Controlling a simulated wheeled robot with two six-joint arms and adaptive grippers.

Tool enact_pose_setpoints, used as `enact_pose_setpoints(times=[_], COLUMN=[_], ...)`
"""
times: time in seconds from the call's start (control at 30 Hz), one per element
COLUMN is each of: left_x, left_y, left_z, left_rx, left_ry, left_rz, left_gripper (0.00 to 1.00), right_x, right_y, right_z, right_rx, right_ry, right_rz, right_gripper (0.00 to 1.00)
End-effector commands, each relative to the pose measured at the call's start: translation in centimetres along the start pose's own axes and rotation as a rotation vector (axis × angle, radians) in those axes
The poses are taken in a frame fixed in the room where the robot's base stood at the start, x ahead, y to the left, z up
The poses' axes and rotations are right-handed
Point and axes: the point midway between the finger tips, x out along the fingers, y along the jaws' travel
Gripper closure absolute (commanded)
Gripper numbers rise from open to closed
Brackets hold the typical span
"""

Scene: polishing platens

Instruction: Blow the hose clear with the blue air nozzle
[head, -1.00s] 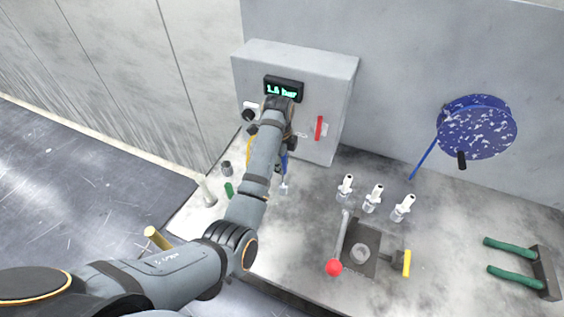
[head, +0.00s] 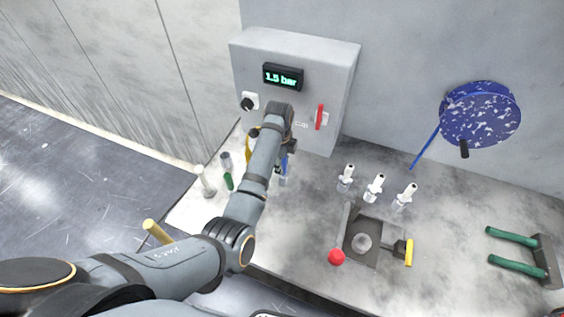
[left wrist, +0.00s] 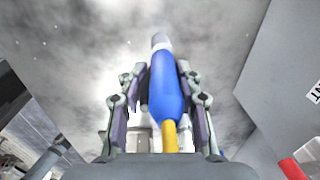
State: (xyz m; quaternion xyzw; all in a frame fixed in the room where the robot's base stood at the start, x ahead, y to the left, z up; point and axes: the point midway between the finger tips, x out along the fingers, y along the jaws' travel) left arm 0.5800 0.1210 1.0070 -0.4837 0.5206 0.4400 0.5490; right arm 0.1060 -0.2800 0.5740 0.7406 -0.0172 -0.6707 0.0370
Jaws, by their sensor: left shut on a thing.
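The blue air nozzle (head: 284,166) is in my left gripper (head: 283,150), at the front of the grey control box. In the left wrist view the nozzle (left wrist: 167,88) sits between the fingers of the gripper (left wrist: 160,100), which are shut on it. Its grey tip points away from the palm, and a yellow hose (left wrist: 170,135) joins its rear end. Part of the yellow hose also shows left of the wrist in the head view (head: 250,149). My arm hides part of the nozzle. I cannot tell whether its tip touches anything. My right gripper is not in view.
The control box (head: 340,85) has a display (head: 284,77) reading 1.5 bar, a black knob (head: 248,102) and a red handle (head: 320,116). A blue speckled reel (head: 481,113) is on the wall.

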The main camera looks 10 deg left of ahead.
Motion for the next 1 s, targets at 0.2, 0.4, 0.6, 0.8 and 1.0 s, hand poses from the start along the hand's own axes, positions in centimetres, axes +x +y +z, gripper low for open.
enact_pose_setpoints(times=[0.2, 0.4, 0.6, 0.8, 1.0], left_x=[0.1, 0.0, 0.0, -0.2, -3.6], left_y=[0.0, 0.0, 0.0, 0.0, -0.1], left_z=[0.0, 0.0, 0.0, 0.0, 0.0], left_rx=[0.0, 0.0, 0.0, 0.0, 0.0], left_ry=[0.0, 0.0, 0.0, 0.0, 0.001], left_rz=[0.0, 0.0, 0.0, -0.001, -0.004], left_gripper=[1.0, 0.48, 0.38, 0.38, 0.38], right_x=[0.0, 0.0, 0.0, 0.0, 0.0], right_y=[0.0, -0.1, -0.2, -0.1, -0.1], right_z=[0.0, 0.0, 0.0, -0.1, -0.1], right_rx=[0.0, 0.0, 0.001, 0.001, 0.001], right_ry=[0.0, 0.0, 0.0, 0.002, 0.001], right_rz=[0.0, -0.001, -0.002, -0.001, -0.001], right_gripper=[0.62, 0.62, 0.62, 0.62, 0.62])
